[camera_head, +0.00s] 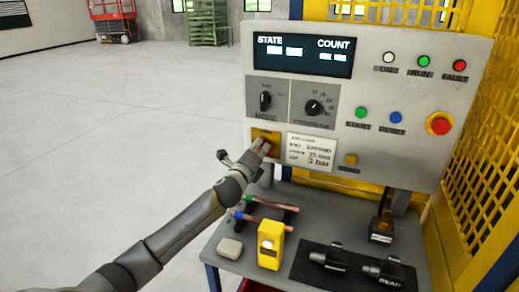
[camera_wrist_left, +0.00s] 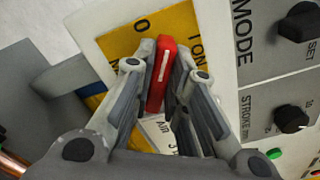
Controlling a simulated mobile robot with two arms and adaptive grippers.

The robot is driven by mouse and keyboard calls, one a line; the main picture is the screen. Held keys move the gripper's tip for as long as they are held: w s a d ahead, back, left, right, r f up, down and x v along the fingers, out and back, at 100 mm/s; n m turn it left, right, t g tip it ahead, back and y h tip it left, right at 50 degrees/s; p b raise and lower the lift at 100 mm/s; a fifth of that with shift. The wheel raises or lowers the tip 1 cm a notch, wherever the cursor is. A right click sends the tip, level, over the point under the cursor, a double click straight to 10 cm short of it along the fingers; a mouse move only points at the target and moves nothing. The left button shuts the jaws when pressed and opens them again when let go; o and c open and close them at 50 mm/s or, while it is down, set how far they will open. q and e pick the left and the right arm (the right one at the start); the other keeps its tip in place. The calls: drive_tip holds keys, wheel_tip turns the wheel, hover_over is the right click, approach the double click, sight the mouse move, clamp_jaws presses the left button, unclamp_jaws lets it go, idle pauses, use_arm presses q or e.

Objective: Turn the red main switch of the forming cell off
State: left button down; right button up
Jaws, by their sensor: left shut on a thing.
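The red main switch handle (camera_wrist_left: 160,75) sits on a yellow plate (camera_wrist_left: 118,42) marked "0" and "I ON". In the left wrist view the handle runs roughly upright, with a white line on it; its exact setting is hard to tell. My left gripper (camera_wrist_left: 160,85) is shut on the handle, one finger on each side. In the head view the yellow plate (camera_head: 268,133) is at the lower left of the grey control panel (camera_head: 375,75). My left gripper (camera_head: 262,146) reaches it from below left and hides the handle. My right gripper is in neither view.
A bench (camera_head: 255,262) below the panel holds copper tubes (camera_head: 270,203), a yellow device (camera_head: 270,245), a pale block (camera_head: 230,248) and black tooling (camera_head: 330,258). Mode and stroke knobs sit beside the switch. Yellow mesh guarding (camera_head: 485,150) stands at right. The floor at left is open.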

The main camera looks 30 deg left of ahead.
use_arm(q)
drive_tip(key=n, duration=0.2)
drive_tip(key=shift+f+n, duration=0.1)
drive_tip(key=shift+n, duration=0.3)
drive_tip(key=shift+f+n, duration=0.1)
drive_tip(key=shift+n, duration=1.7)
drive_tip(key=c, duration=1.4)
unclamp_jaws()
drive_tip(key=shift+a, duration=0.1)
drive_tip(key=shift+c, duration=0.2)
drive_tip(key=shift+s, duration=0.1)
drive_tip(key=v, duration=1.2)
